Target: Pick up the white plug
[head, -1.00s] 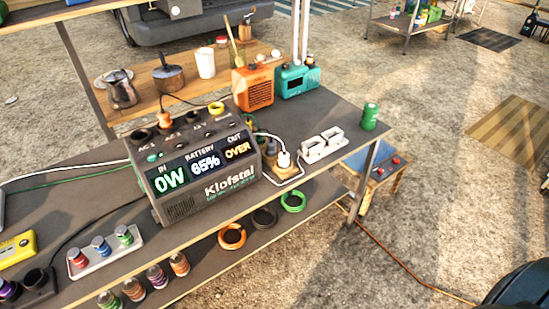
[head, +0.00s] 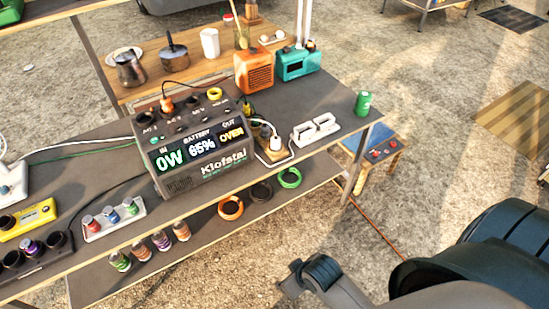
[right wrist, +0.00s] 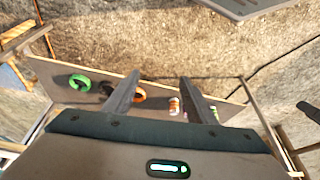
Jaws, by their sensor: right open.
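The white plug (head: 275,143) stands on a small wooden block (head: 275,156) on the shelf top, just right of the power station (head: 205,165). A white cable is beside it. Whether the plug sits in a socket there is too small to tell. My right arm shows at the lower right of the head view, well apart from the plug. My right gripper (right wrist: 160,95) is open in the right wrist view, with nothing between its fingers. The plug is not visible in that view. My left gripper is not in view.
A white holder (head: 315,130) stands right of the plug, and a green can (head: 363,103) near the shelf's right end. An orange box (head: 253,72) and a teal box (head: 298,64) stand behind. Coloured rings (head: 289,178) lie on the lower shelf. Gravel ground in front is open.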

